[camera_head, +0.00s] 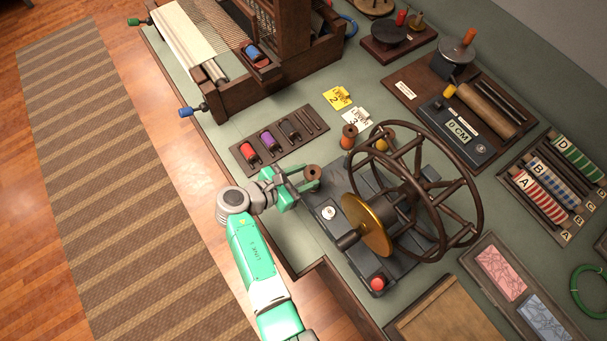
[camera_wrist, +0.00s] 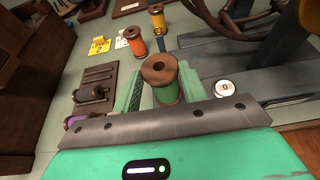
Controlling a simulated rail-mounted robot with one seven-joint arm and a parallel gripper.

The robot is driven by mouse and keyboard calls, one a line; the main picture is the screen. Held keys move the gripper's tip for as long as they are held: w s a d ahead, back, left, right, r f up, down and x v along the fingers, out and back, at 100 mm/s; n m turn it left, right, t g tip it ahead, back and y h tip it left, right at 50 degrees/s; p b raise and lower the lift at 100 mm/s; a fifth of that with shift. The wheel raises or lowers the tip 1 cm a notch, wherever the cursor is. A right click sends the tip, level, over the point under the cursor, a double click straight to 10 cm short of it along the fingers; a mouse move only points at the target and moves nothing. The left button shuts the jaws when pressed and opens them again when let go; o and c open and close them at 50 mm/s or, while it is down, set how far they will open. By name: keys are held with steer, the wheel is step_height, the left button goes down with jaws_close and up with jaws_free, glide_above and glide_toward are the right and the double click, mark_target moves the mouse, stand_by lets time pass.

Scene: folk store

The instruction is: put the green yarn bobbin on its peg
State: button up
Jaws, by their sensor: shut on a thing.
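My gripper (camera_head: 300,183) is shut on the green yarn bobbin. In the wrist view the bobbin (camera_wrist: 165,91) stands nearly upright between the fingers, with brown wooden flanges and green yarn. In the head view its brown top flange (camera_head: 312,172) shows beside the near left part of the dark winder base (camera_head: 328,190). An orange bobbin (camera_head: 348,139) and a yellow bobbin (camera_head: 382,144) stand beyond it; both also show in the wrist view, orange (camera_wrist: 136,42) and yellow (camera_wrist: 158,19). I cannot make out an empty peg. Whether the held bobbin touches anything below is hidden.
The large spoked wheel (camera_head: 464,184) and brass disc (camera_head: 366,228) rise right of my gripper. Yellow (camera_head: 338,97) and white cards lie behind. Bare green bench shows between the tray and the winder.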

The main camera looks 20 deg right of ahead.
steer(key=shift+f+b, duration=1.1)
steer(key=shift+f, duration=0.55)
steer(key=o, duration=1)
steer(key=shift+o, duration=0.2)
steer(key=p+v, duration=0.1)
steer(key=v, duration=0.7)
